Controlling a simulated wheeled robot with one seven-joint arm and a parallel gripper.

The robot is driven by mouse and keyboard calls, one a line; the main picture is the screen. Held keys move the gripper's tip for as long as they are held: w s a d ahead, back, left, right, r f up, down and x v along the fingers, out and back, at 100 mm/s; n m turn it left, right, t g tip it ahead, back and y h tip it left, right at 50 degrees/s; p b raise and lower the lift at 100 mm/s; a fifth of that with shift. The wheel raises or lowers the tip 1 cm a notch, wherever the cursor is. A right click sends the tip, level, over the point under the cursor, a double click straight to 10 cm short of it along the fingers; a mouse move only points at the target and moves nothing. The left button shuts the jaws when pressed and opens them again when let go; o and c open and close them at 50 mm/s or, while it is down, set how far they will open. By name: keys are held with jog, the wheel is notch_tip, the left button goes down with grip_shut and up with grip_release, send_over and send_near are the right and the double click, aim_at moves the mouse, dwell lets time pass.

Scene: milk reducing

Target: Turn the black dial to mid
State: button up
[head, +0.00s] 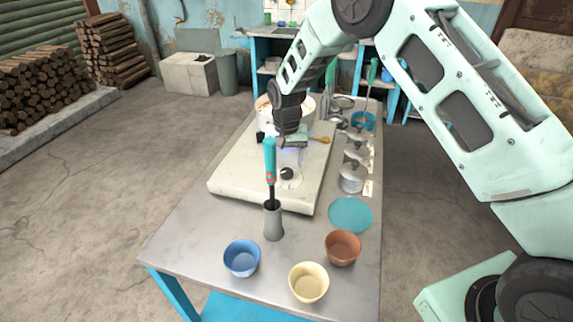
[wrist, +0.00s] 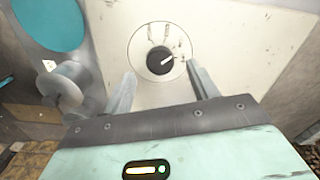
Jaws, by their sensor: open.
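The black dial (wrist: 160,60) is a round knob with a white pointer line, inside a thin circle with marks on a pale panel. In the wrist view its pointer aims right and slightly up. In the head view the dial (head: 287,173) sits on the pale stove slab (head: 235,178) near its front end. My gripper (wrist: 162,80) is open and empty. Its fingers stand on either side of the dial in the wrist view, apart from it. In the head view my gripper (head: 290,138) hangs over the slab, beyond the dial.
A grey holder (head: 273,222) with a teal-handled tool (head: 270,160) stands in front of the slab. Blue (head: 241,258), cream (head: 309,283) and brown (head: 343,247) bowls stand at the table's near end. A teal disc (head: 350,214) and metal canisters (head: 352,180) line the right side.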

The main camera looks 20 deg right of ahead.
aim_at(286, 171)
jog(key=shift+f, duration=1.65)
jog(key=c, duration=1)
jog(key=shift+n, duration=0.3)
jog(key=n+b, duration=0.1)
jog(key=n, duration=0.2)
jog(key=shift+n+b, duration=0.45)
jog(key=shift+n, duration=1.55)
jog(key=shift+r, duration=0.1)
